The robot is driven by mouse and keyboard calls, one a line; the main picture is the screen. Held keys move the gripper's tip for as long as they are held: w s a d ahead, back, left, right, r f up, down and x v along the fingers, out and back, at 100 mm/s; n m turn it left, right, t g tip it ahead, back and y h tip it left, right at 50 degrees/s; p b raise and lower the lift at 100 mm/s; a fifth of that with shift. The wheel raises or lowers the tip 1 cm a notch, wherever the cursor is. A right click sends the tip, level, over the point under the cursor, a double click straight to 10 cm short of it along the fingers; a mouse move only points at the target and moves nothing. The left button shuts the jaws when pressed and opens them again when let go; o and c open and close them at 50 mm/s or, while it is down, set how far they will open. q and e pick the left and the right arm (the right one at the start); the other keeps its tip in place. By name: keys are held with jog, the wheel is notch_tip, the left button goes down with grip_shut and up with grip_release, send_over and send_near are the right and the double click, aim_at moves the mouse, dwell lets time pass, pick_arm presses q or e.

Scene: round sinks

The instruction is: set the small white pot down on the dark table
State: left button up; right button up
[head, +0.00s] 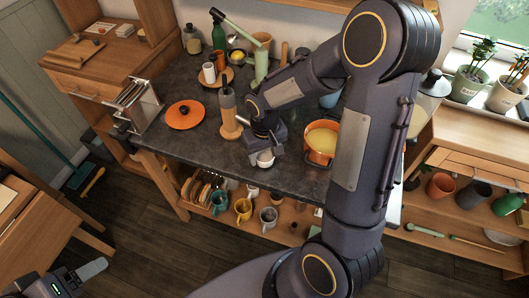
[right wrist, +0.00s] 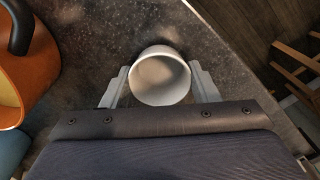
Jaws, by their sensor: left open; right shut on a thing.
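The small white pot (head: 264,159) is near the front edge of the dark table (head: 190,148) in the head view. My right gripper (head: 266,148) is over it and shut on it. In the right wrist view the pot (right wrist: 160,78) sits between the two fingers, its round opening facing the camera, with the speckled tabletop (right wrist: 120,30) behind it. I cannot tell whether its base touches the table. My left gripper (head: 82,277) is open and empty at the bottom left, away from the table and over the floor.
An orange pot (head: 320,145) stands right of the white pot. A tall grey and wooden bottle (head: 228,112) stands behind left, with an orange plate (head: 185,114) further left. Several mugs sit on the shelf below. My right arm hides much of the table's right side.

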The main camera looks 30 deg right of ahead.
jog(key=shift+f+b, duration=0.45)
jog(key=shift+f, duration=0.15)
jog(key=o, duration=1.3)
jog(key=shift+r, duration=0.1)
jog(key=shift+c, duration=0.2)
notch_tip(320, 180, up, 8)
jog(key=shift+f, duration=0.25)
jog(key=shift+r, duration=0.15)
jog(key=s+a+r+t+y, duration=0.2)
jog(key=s+r, duration=0.2)
jog(key=s, duration=0.4)
jog(key=s+a+r+t+y, duration=0.1)
jog(key=s+a+r+t, duration=0.1)
jog(key=s, duration=0.7)
notch_tip(320, 180, up, 2)
jog(key=shift+m+t+y, duration=0.4)
jog(key=shift+t, duration=0.4)
